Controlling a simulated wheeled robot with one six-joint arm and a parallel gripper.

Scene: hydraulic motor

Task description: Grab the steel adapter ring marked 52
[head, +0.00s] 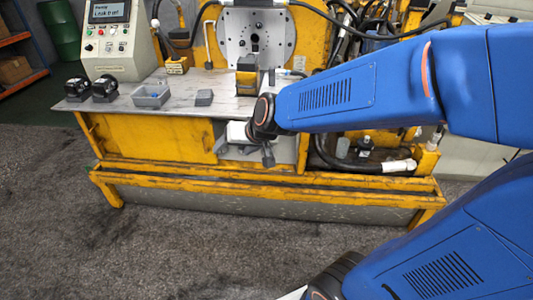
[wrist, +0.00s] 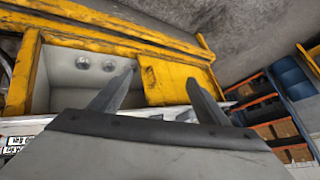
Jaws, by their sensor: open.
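My gripper (wrist: 161,77) is open, with two grey fingers spread and nothing between them. In the head view my gripper (head: 257,154) hangs in front of the bench, just below the tabletop edge, by a pale opening in the yellow front. In the wrist view a grey recess (wrist: 60,80) with a yellow frame lies beyond the left finger. Two small round grey pieces (wrist: 82,62) (wrist: 108,65) show on its wall; I cannot tell whether they are rings. I can read no 52 marking, so I cannot pick out the steel adapter ring in either view.
The bench top (head: 185,105) holds a grey bin (head: 151,96), a small grey block (head: 204,97), dark round fittings (head: 104,89) and a yellow-black block (head: 247,76). A control panel (head: 110,38) stands at left. A yellow rail (head: 250,180) crosses low in front. Floor before it is clear.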

